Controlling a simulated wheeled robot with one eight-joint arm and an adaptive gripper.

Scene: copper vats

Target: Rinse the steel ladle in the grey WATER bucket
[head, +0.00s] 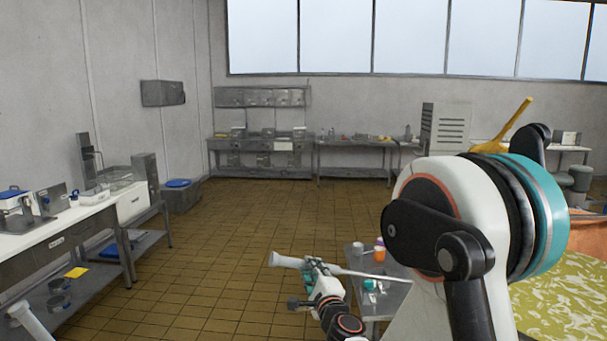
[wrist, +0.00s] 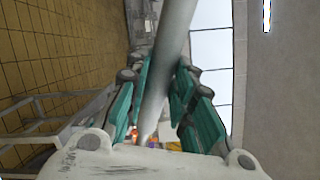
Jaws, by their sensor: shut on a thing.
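My gripper (head: 318,267), with teal finger pads, is shut on a long pale grey shaft, which I take to be the steel ladle (head: 289,261). The ladle lies nearly level in the head view, with a thicker end to the left and a thin rod running right toward my arm. Its right end is hidden behind my arm, and I cannot make out a bowl. In the wrist view the grey shaft (wrist: 168,55) passes between the two pads. A grey round container (head: 581,178) stands at the right edge; no WATER label is readable, so I cannot tell if it is the bucket.
A small steel table (head: 362,262) with an orange-and-white jar (head: 379,250) is just beyond my gripper, partly hidden by my arm. A long workbench (head: 60,232) stands at the left. A yellow-patterned surface (head: 570,300) is at lower right. The tiled floor (head: 270,215) between is clear.

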